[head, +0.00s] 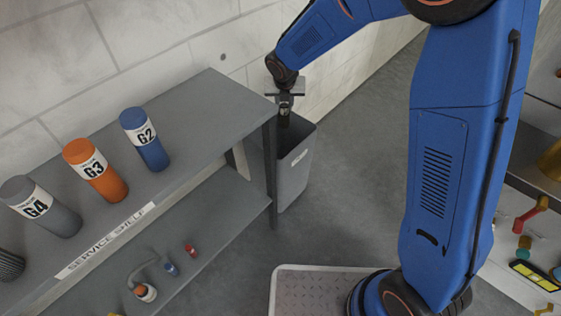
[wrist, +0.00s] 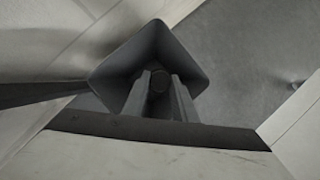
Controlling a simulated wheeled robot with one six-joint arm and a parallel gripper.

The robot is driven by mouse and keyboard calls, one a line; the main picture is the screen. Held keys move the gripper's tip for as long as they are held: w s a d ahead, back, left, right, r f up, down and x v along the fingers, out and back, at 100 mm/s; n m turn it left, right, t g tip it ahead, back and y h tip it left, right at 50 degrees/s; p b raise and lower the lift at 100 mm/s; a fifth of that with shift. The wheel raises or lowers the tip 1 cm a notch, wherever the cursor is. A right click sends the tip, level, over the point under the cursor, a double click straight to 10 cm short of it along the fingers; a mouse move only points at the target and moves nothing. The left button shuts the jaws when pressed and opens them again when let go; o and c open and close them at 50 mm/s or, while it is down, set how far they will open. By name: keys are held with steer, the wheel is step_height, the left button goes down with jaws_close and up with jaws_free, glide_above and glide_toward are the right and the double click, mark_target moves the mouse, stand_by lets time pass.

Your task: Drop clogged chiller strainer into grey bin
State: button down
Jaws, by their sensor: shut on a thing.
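The grey bin (head: 294,175) stands on the floor just past the right end of the service shelf. My gripper (head: 284,98) points down over the bin's open top and is shut on a small dark cylinder, the strainer (head: 284,116). In the wrist view, the strainer's dark round end (wrist: 159,80) shows between the two fingers of my gripper (wrist: 158,92). The bin's square mouth (wrist: 112,72) surrounds it in that view. The strainer's lower end is at or near rim height; its exact depth is unclear.
The service shelf (head: 210,125) holds blue G2 (head: 146,140), orange G3 (head: 96,171) and grey G4 (head: 40,206) canisters. A dark ribbed cylinder (head: 10,265) is at the left edge. A wall runs behind the bin. Floor to the bin's right is clear.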

mark_target(284, 113)
steer(key=shift+f, duration=2.7)
steer(key=c, duration=1.4)
jaws_free()
steer(key=shift+o, duration=0.2)
steer(key=v, duration=1.7)
steer(key=shift+r, duration=0.25)
